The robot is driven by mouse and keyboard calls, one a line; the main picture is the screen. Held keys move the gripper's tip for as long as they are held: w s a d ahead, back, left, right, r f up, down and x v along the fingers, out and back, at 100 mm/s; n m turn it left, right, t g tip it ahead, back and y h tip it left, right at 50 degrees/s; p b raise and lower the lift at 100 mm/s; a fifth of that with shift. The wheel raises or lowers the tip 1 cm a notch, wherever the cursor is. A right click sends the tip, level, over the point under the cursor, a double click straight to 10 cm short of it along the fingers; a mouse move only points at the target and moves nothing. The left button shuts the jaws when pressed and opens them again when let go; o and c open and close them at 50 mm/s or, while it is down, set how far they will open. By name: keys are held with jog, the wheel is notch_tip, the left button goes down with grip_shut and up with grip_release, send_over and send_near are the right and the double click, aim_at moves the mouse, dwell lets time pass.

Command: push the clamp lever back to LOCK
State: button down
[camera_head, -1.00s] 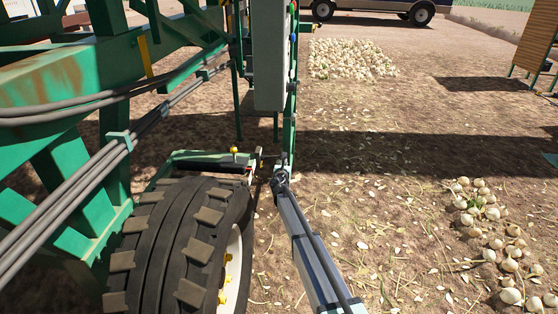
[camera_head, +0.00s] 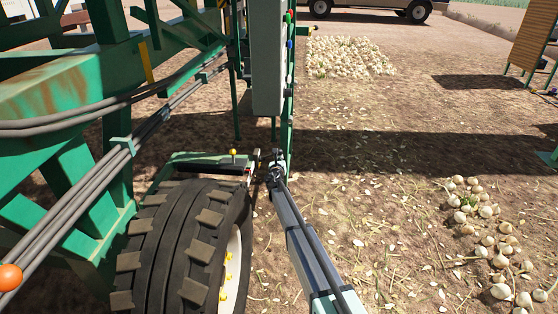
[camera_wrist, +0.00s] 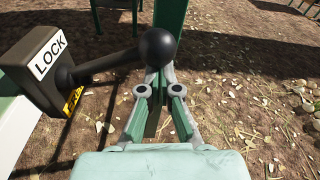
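The clamp lever is a dark rod (camera_wrist: 105,65) with a black ball knob (camera_wrist: 158,45) in the wrist view. It runs out to the right from a dark block with a white LOCK label (camera_wrist: 48,53). A yellow label (camera_wrist: 73,101), partly hidden, lies below the rod. My gripper (camera_wrist: 159,73) has its two fingers drawn together at the tips, just below the knob in the picture. Contact with the knob cannot be told. In the head view my gripper (camera_head: 271,165) is small, beside the machine's frame near the wheel; the lever is not clear there.
A large black tyre (camera_head: 180,245) stands left of my arm, under the green machine frame (camera_head: 60,90). A grey upright box (camera_head: 267,60) rises behind my gripper. Onions (camera_head: 485,230) lie on the ground at right. The soil right of my arm is mostly open.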

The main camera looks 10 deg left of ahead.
jog(key=shift+w+d+r, duration=0.1)
jog(key=shift+r, duration=0.1)
notch_tip(320, 180, down, 4)
jog(key=b, duration=0.4)
jog(key=s+r, duration=0.1)
jog(key=s, duration=0.8)
jog(key=shift+s+d, duration=0.2)
jog(key=shift+d, duration=0.15)
jog(key=shift+r, duration=0.1)
